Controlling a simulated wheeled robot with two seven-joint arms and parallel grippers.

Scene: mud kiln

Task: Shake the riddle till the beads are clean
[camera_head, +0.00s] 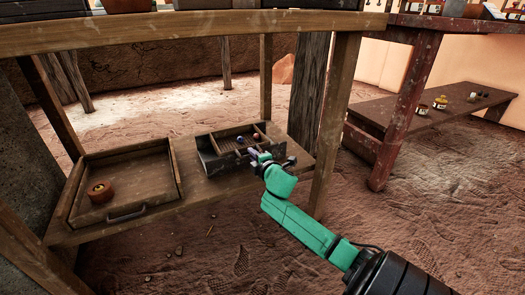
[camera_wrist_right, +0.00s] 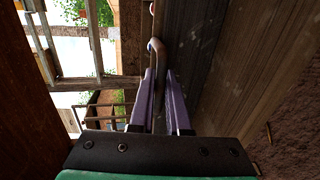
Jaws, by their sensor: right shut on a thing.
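A dark, shallow wooden box with inner dividers (camera_head: 207,155) sits on the lower shelf under the table. I cannot tell for certain that it is the riddle. A few small round things, perhaps beads (camera_head: 240,140), lie inside; they are too small to tell clean from dirty. My right gripper (camera_head: 262,157) is at the box's front right side. The handle's gripped part is hidden. My left gripper is out of view.
A table leg (camera_head: 333,125) stands just right of the box. A low bench (camera_head: 430,105) with small jars is at the right.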

